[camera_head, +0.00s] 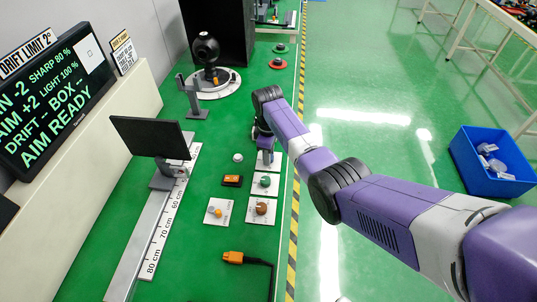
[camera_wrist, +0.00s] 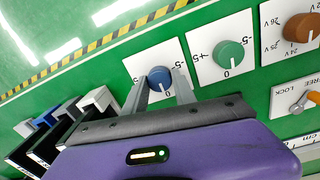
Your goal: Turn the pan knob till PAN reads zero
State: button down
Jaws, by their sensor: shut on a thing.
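A blue knob (camera_wrist: 159,77) sits on a white plate with a 0 and a 5 mark, seen in the wrist view. My gripper (camera_wrist: 162,88) has one finger on each side of the knob and is shut on it. In the head view my gripper (camera_head: 265,143) is over the plate nearest the arm, and it hides most of the knob. The screen (camera_head: 55,95) at the left shows a top line cut off by the frame edge, ending in "N -2". Below it are AIM +2, DRIFT -, BOX - and AIM READY.
A green knob (camera_wrist: 229,54) and a brown knob (camera_wrist: 302,28) stand on plates beside the blue one. A lever switch (camera_wrist: 308,101) is near. A black panel (camera_head: 150,136) stands on a ruled rail, with a round camera (camera_head: 206,50) behind. A striped edge (camera_head: 293,230) borders the bench.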

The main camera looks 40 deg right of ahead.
jog(key=shift+m, duration=0.4)
jog(key=m, duration=0.3)
jog(key=shift+m, duration=2.1)
jog(key=c, duration=1)
grip_release()
jog(key=shift+r, duration=0.1)
jog(key=shift+w+a+r, duration=0.1)
jog(key=shift+r, duration=3.75)
